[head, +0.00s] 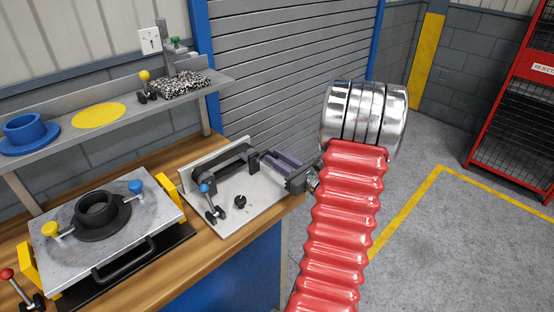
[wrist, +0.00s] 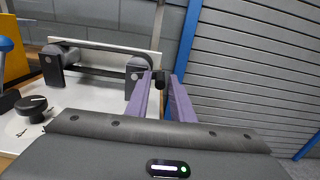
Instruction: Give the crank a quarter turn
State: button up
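A pale board (head: 222,212) on the wooden bench carries a black belt looped round two rollers (head: 224,165). In the wrist view, a short black peg (wrist: 160,80), which looks like the crank's handle, shows by the right-hand roller (wrist: 138,74). My gripper (head: 268,156) reaches in from the right at the board's right side. Its two purple fingers (wrist: 160,84) stand apart with the peg between their tips. I cannot tell whether they press on it. The crank's arm is mostly hidden behind the fingers.
A blue-knobbed lever (head: 205,189) and a black dial (head: 240,201) stand at the board's front. To the left is a grey plate (head: 55,238) with a black ring (head: 97,210). A shelf (head: 60,148) runs above. A roller shutter (head: 290,60) stands behind.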

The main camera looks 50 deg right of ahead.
grip_shut()
jog(key=shift+f+m, duration=0.4)
jog(key=shift+m, duration=0.8)
jog(key=shift+o, duration=1.4)
grip_release()
jog(key=s+a, duration=0.1)
jog(key=s, duration=1.2)
jog(key=shift+s+a, duration=0.2)
jog(key=shift+s, duration=0.2)
jog(key=shift+w+a, duration=0.1)
